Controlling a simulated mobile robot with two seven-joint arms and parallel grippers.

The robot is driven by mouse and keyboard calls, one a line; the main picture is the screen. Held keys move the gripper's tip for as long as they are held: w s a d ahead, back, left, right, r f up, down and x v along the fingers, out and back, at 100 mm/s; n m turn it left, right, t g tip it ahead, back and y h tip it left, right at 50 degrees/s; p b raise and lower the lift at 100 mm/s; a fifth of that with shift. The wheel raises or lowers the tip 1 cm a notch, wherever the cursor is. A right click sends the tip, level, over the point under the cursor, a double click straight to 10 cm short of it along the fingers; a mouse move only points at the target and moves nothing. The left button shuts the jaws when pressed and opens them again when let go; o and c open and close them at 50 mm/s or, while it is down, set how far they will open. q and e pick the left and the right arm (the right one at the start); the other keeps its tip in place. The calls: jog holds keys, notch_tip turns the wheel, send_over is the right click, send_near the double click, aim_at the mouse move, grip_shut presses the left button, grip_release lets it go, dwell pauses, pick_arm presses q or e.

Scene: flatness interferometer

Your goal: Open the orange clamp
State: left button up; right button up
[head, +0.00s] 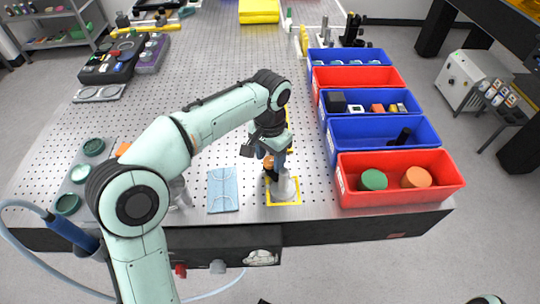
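A small orange part (269,163), which may be the orange clamp, shows just under my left gripper (268,152). A dark piece sits below it, beside a pale, whitish object (284,187) that stands inside a yellow square outline (285,204) near the table's front edge. My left gripper points down over this spot. Its fingers overlap the orange part, so I cannot tell whether they touch it or how far apart they are. Another orange patch (122,149) shows at the left, partly hidden by my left arm. My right gripper does not show.
A light blue cloth or sheet (222,190) lies left of the yellow outline. Red and blue bins (400,200) line the right side of the perforated table (205,62). Green round parts (67,204) sit in a grey tray at the left. The table's middle back is largely clear.

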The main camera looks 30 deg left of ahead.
pick_arm(q)
jog(key=c, duration=0.7)
jog(key=shift+c, duration=0.2)
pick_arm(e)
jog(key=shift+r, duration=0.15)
pick_arm(q)
jog(key=n+p, duration=0.2)
jog(key=n, duration=0.1)
jog(key=shift+r+n, duration=0.1)
jog(key=shift+n, duration=0.3)
jog(key=n+p, duration=0.1)
jog(key=n, duration=0.2)
jog(key=shift+n, duration=0.4)
jog(key=n+p, duration=0.1)
jog(key=n, duration=0.4)
jog(key=shift+n+p, duration=0.5)
jog(key=shift+n, duration=1.8)
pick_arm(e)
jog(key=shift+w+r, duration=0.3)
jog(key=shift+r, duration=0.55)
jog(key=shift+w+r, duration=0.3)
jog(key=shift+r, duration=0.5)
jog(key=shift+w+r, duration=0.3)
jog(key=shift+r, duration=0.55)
